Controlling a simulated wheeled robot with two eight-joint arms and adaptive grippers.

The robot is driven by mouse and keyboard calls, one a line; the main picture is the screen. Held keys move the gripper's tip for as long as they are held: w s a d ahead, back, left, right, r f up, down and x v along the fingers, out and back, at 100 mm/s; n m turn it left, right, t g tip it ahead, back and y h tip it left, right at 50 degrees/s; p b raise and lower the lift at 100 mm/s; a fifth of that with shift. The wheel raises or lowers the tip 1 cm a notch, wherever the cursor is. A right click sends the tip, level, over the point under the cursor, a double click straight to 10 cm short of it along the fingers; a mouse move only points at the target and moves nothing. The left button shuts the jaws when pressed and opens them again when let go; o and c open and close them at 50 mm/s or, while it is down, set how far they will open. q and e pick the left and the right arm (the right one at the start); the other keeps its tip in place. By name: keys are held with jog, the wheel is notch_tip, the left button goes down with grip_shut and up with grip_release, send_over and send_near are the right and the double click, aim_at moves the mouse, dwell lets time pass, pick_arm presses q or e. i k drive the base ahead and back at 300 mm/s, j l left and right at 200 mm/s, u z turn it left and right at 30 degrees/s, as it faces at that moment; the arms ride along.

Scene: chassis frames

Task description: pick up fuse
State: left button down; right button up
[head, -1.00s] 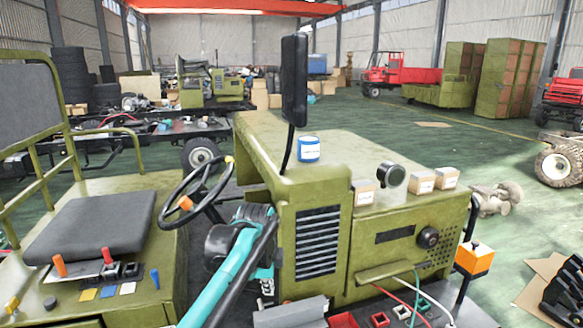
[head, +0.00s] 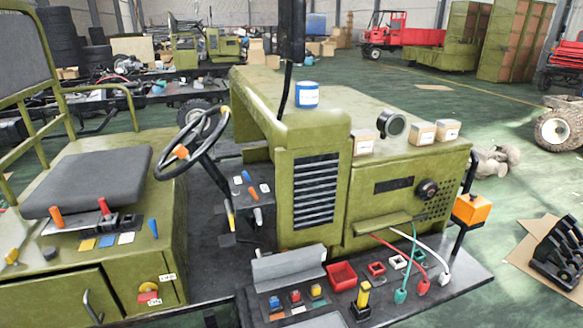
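No part is clearly labelled as a fuse. Small blue, red and yellow blocks (head: 295,297) sit in a row in dark holders on the black front platform, and these may be fuses. A taller yellow piece (head: 363,293) stands upright in a black base to their right. Neither of my grippers is in view, so whether they are open or shut does not show.
A grey angled block (head: 289,268) and an open red bin (head: 342,275) stand behind the small blocks. Red, white and green cables (head: 413,262) hang to the right. The green hood (head: 330,140) and steering wheel (head: 190,144) rise behind.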

aim_at(295, 294)
jog(key=i+l, duration=0.1)
jog(key=i, duration=0.75)
